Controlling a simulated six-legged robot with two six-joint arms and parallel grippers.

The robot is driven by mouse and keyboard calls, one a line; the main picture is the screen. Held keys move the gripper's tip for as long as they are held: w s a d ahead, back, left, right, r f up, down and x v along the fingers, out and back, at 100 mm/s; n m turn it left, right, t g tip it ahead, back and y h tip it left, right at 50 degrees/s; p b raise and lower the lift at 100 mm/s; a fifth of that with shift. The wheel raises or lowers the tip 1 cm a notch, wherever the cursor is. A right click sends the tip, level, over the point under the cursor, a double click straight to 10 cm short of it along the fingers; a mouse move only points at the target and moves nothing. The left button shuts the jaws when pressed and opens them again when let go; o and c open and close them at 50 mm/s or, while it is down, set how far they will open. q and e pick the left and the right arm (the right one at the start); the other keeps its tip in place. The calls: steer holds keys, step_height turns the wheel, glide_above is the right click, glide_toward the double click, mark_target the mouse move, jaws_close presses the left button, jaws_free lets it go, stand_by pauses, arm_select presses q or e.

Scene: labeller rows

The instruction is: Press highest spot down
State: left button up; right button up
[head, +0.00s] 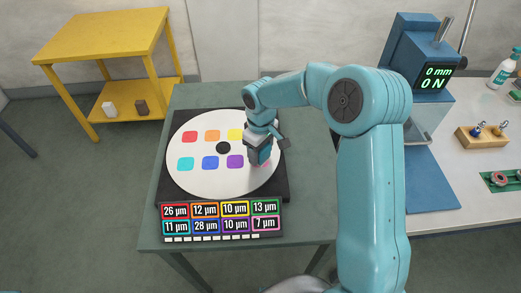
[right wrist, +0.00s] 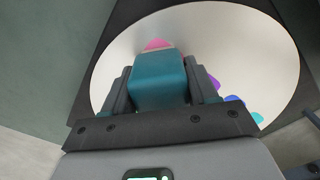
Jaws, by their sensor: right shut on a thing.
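A white disc (head: 180,178) on a black base carries coloured spots in two rows around a black hub. The blue spot (head: 210,162) lies in the front row, between teal and purple. The label board (head: 221,221) reads red 26, orange 12, yellow 10, green 13, teal 11, blue 28, purple 10, pink 7 µm; blue reads highest. My right gripper (head: 259,156) is over the disc's right side, by the pink spot (right wrist: 157,44), shut on a teal block (right wrist: 158,84). It hides the green spot. Whether the block touches the disc I cannot tell. My left gripper is out of view.
A yellow table (head: 105,40) stands back left. The disc's left side is clear.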

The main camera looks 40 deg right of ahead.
step_height(320, 180, up, 6)
steer(key=p, duration=0.4)
steer(key=shift+f, duration=0.15)
steer(key=shift+r+p, duration=0.4)
steer(key=shift+r, duration=0.3)
steer(key=shift+f, duration=0.15)
